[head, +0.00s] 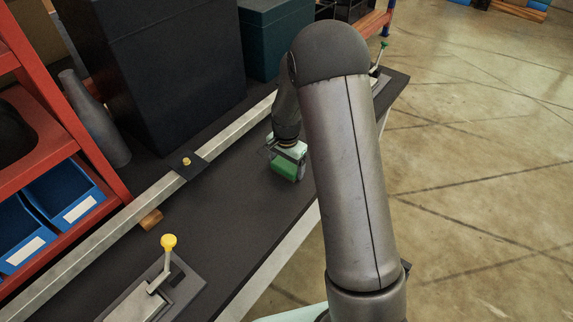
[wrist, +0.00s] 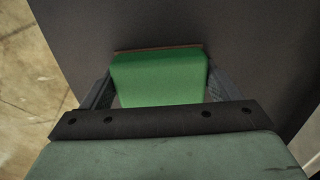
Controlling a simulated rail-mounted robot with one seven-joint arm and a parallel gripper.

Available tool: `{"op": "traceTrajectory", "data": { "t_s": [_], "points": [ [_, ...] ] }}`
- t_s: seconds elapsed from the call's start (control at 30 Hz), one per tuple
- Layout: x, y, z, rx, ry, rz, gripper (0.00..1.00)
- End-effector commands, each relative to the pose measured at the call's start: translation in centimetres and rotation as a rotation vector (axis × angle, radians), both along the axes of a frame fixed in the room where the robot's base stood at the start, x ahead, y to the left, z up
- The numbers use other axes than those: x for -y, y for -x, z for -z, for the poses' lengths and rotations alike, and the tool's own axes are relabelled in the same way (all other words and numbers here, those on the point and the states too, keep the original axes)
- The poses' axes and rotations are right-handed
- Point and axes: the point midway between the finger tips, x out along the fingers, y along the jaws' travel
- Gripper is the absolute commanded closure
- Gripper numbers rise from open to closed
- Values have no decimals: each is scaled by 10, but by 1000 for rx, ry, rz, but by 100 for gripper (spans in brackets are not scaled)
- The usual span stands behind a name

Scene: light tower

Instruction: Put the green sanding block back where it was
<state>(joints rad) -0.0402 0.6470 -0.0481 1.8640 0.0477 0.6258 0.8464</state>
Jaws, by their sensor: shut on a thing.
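The green sanding block (wrist: 158,78) is between the two fingers of my gripper (wrist: 158,85) in the wrist view, with a thin brown edge along its far side. My gripper is shut on it. In the head view the block (head: 285,170) shows under my gripper (head: 287,158), low over the dark bench top (head: 230,205). I cannot tell whether the block touches the bench. My arm hides part of the bench to the right.
A metal rail (head: 130,213) runs along the bench, with a small brown piece (head: 151,219) beside it. A yellow-knobbed lever clamp (head: 160,275) stands at the front; a green-knobbed lever (head: 380,57) is at the far end. Dark boxes (head: 170,70), a grey bottle (head: 95,118) and blue bins (head: 72,195) line the left.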

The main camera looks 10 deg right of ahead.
Motion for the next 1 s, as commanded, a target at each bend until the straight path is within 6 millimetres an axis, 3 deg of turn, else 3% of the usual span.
{"op": "traceTrajectory", "data": {
  "t_s": [0.1,0.13,0.2,0.67,0.83,1.0],
  "points": [
    [0,1,9,-4,0,-1,38],
    [0,2,9,-5,0,-1,11],
    [0,2,9,-6,0,-1,0],
    [2,5,6,-14,2,2,0],
    [2,3,-17,-8,3,2,0],
    [1,2,-59,-2,0,1,0]
  ]
}}
